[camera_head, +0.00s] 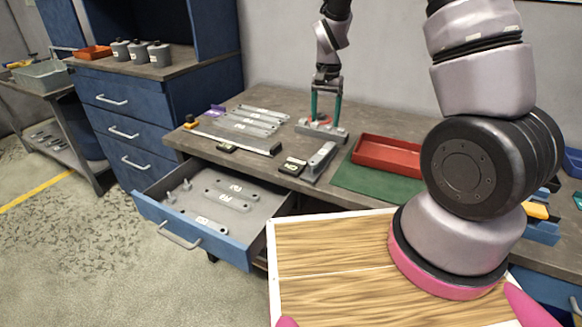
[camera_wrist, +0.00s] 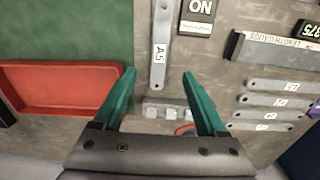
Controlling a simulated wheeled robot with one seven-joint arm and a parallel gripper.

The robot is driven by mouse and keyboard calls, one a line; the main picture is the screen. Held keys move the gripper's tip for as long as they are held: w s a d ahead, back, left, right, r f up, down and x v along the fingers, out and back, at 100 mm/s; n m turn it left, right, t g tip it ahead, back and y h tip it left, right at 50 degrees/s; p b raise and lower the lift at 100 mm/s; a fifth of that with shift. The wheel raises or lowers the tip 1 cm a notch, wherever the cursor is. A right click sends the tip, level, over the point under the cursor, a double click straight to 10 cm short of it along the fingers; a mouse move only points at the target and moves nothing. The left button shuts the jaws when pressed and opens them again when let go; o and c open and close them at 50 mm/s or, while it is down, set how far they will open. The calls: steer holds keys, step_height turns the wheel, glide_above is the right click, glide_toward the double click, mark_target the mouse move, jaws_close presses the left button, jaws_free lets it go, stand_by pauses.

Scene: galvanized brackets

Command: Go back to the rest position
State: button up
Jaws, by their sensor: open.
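My gripper (camera_head: 325,119) has two green fingers and hangs over the workbench near its back. It is open, with nothing held between the fingers. In the wrist view its fingertips (camera_wrist: 159,76) stand apart, on either side of the lower end of a grey bracket marked A5 (camera_wrist: 160,50). Whether the fingers touch anything is unclear.
A red tray (camera_head: 388,155) stands on a green mat (camera_head: 352,180) at right. Several flat brackets (camera_head: 255,120) and a length gauge (camera_head: 235,142) lie at left. A blue-fronted drawer (camera_head: 192,237) stands open with brackets inside. A blue cabinet (camera_head: 115,115) is beyond.

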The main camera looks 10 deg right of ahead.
steer(key=shift+r, duration=0.3)
steer(key=s+d+r+t+y, duration=0.1)
steer(key=s+r, duration=0.2)
steer(key=r, duration=0.4)
steer(key=s+d+r+n+t, duration=0.1)
steer(key=s+r, duration=0.1)
steer(key=r, duration=0.4)
steer(key=s+d+r+t+y, duration=0.1)
steer(key=s+d+r, duration=0.15)
steer(key=r, duration=0.45)
steer(key=s+r+t, duration=0.2)
steer(key=s+r, duration=0.3)
steer(key=s, duration=0.2)
steer(key=s+d+r+n+t, duration=0.1)
steer(key=s+r, duration=0.3)
steer(key=s, duration=0.4)
steer(key=shift+s+d+r+n+t, duration=0.25)
steer(key=shift+r+n+t, duration=0.1)
steer(key=shift+t, duration=0.25)
